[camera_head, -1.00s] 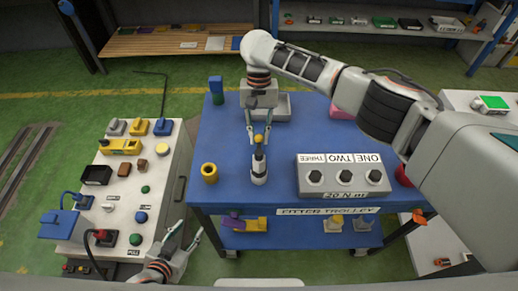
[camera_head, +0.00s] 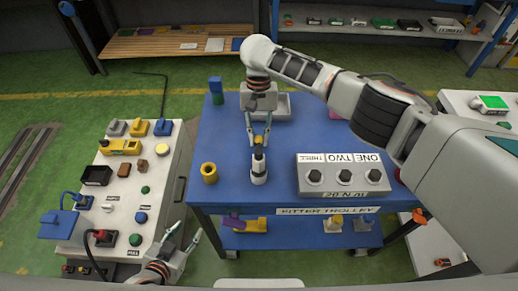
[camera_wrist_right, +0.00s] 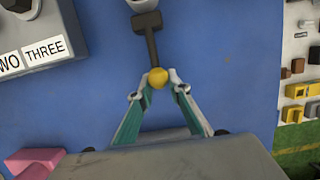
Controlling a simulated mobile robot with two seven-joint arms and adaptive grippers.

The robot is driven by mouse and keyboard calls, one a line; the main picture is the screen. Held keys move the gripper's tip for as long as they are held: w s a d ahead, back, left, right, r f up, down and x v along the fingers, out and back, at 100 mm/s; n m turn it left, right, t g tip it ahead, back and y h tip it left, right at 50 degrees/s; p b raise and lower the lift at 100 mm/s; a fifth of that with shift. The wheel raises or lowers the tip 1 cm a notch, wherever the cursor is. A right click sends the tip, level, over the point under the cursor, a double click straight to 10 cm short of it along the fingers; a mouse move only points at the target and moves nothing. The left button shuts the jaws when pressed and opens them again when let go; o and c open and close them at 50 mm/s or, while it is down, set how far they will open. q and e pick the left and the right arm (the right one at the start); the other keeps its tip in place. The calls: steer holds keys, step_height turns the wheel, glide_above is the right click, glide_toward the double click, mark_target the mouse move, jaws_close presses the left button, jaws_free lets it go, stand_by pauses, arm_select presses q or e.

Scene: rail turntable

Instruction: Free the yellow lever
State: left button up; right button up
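In the right wrist view the knob (camera_wrist_right: 158,77) sits at the end of the dark shaft (camera_wrist_right: 150,42). My right gripper (camera_head: 258,139) is above the trolley, its fingertips on either side of the knob. The tips look slightly wider apart than the knob; contact is unclear. My left gripper (camera_head: 186,236) is open and empty, between the console's right side and the trolley.
The console (camera_head: 165,189) at left holds several buttons, plugs and a yellow block (camera_head: 118,147).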

steer(key=o, duration=0.4)
steer(key=shift+s+f, duration=0.15)
steer(key=shift+f, duration=0.35)
steer(key=shift+r, duration=0.1)
steer(key=shift+v, duration=3.7)
